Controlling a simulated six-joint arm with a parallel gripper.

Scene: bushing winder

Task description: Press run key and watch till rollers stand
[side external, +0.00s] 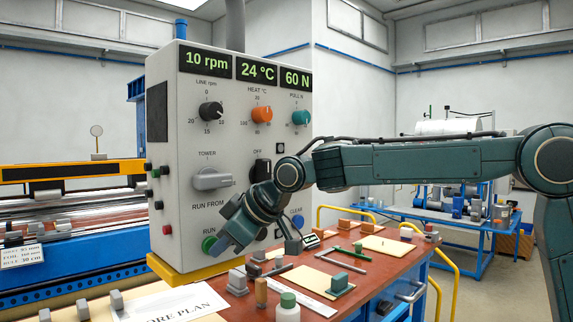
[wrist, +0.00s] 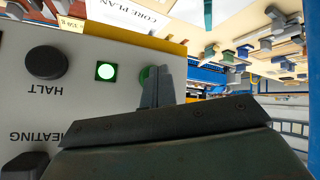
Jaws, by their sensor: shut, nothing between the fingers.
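The green run key (side external: 208,244) is low on the grey control cabinet (side external: 180,130), under the label RUN. My gripper (side external: 219,245) is shut and empty, its fingertips at the key. In the wrist view, which is upside down, the fingers (wrist: 151,72) cover most of the green key (wrist: 146,74); I cannot tell whether they press it. A small square lamp (wrist: 106,71) beside it glows green. The displays read 10 rpm (side external: 207,62), 24 °C (side external: 257,70) and 60 N (side external: 297,78). The rollers (side external: 75,207) lie left of the cabinet; their motion cannot be told.
A black HALT button (wrist: 46,60) sits beside the lamp. Knobs and a grey TOWER switch (side external: 212,178) are above the run key.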

